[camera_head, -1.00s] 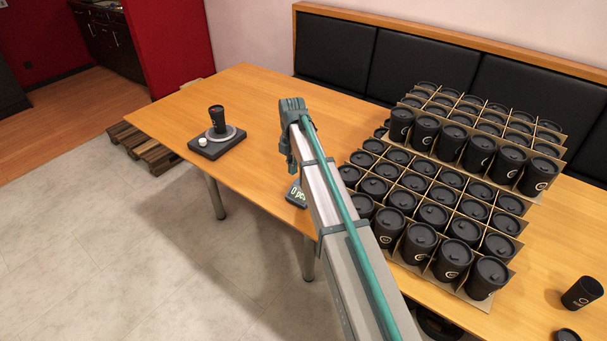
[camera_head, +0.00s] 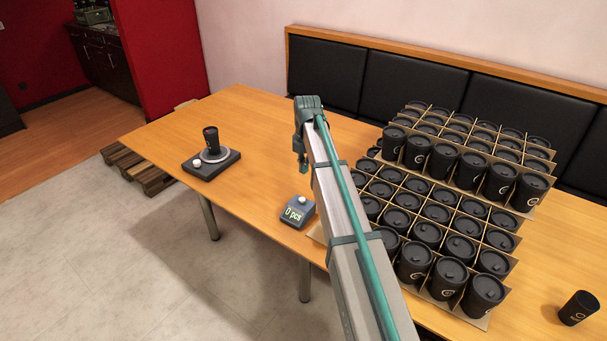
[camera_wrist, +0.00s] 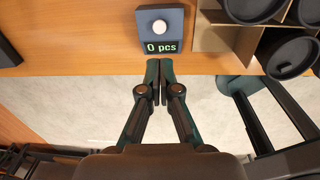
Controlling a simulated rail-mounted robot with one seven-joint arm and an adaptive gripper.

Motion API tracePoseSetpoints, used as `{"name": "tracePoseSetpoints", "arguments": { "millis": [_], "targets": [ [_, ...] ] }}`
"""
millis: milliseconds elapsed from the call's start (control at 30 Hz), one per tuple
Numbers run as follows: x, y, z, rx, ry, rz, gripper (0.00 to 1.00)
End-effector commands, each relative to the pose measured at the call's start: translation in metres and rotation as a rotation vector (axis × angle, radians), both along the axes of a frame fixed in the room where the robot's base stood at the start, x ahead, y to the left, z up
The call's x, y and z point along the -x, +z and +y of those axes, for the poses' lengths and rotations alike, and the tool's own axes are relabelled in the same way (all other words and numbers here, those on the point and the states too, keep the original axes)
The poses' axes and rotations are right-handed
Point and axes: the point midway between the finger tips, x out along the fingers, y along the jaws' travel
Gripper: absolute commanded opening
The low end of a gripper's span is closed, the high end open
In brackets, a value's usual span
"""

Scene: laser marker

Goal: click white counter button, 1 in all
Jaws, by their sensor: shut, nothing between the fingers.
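The counter is a small dark grey box (camera_head: 297,213) near the table's front edge, with a display reading "0 pcs". Its round white button (camera_head: 302,200) is on top. In the wrist view the counter (camera_wrist: 177,44) lies straight ahead of the fingertips, with the white button (camera_wrist: 160,26) fully visible. My gripper (camera_head: 302,165) points down above and behind the counter in the head view. In the wrist view my gripper (camera_wrist: 159,67) is shut and empty, apart from the button in the picture.
Cardboard dividers (camera_head: 319,233) with many black lidded cups stand close to the counter's right. A dark device (camera_head: 226,163) with a cup and another white button is at the left. Table between left device and counter is clear.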

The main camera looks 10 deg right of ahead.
Motion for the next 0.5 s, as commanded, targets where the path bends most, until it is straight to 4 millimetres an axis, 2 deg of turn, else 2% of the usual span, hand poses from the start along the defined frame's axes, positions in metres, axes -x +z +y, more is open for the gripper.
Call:
{"name": "tracePoseSetpoints", "arguments": {
  "millis": [500],
  "targets": [
    [-0.002,-0.087,0.003,0.001,0.000,0.002,0.00]
  ]
}}
